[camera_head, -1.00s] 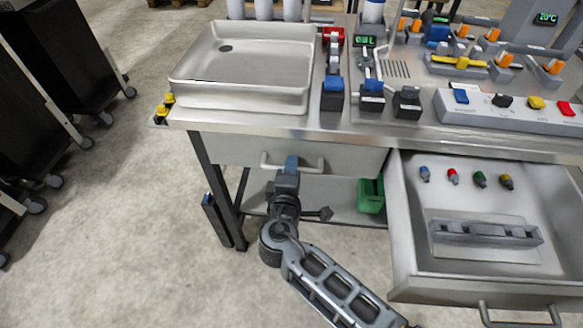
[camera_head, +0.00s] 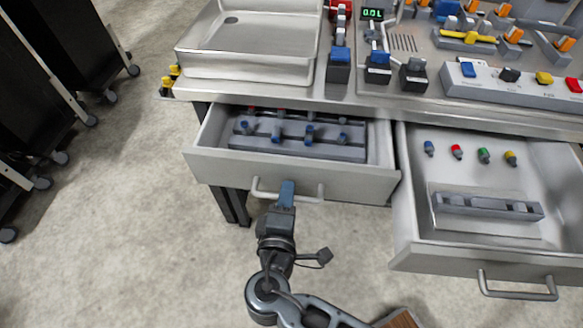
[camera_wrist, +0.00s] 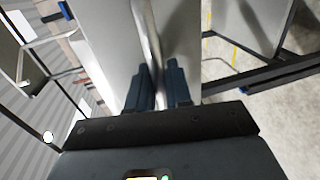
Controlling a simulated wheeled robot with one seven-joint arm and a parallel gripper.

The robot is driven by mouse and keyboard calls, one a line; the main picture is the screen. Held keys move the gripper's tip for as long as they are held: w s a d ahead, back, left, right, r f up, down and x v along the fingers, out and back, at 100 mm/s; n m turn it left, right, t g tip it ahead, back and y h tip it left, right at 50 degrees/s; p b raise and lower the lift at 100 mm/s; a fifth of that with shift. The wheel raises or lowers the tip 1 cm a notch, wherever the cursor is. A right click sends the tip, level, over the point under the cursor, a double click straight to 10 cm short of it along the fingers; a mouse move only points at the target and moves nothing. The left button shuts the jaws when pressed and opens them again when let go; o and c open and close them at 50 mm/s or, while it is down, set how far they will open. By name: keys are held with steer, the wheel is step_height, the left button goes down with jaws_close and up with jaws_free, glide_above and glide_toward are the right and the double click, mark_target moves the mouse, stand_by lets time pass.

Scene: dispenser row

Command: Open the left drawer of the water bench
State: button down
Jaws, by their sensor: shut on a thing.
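The left drawer (camera_head: 220,167) of the water bench (camera_head: 300,98) is partly pulled out. Inside it lies a grey rack (camera_head: 300,147) with several blue-topped pieces. My gripper (camera_head: 287,192) is shut on the drawer's bar handle (camera_head: 312,199), near the middle of the front. In the wrist view my gripper's dark blue fingers (camera_wrist: 157,85) close around the handle (camera_wrist: 152,50).
The right drawer (camera_head: 402,215) also stands open, with several coloured pieces and a grey holder (camera_head: 488,206) in it. A steel sink (camera_head: 250,70) and a row of coloured buttons (camera_head: 510,78) are on the bench top. Black carts (camera_head: 60,60) stand at the left.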

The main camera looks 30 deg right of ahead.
steer(key=f+v, duration=0.3)
steer(key=v, duration=1.2)
steer(key=shift+s+a, duration=0.35)
steer(key=shift+s, duration=0.1)
steer(key=c, duration=1.2)
jaws_free()
steer(key=b+v, duration=0.1)
steer(key=v, duration=0.6)
steer(key=shift+s+a, duration=0.25)
steer(key=shift+s, duration=0.05)
steer(key=shift+r, duration=0.1)
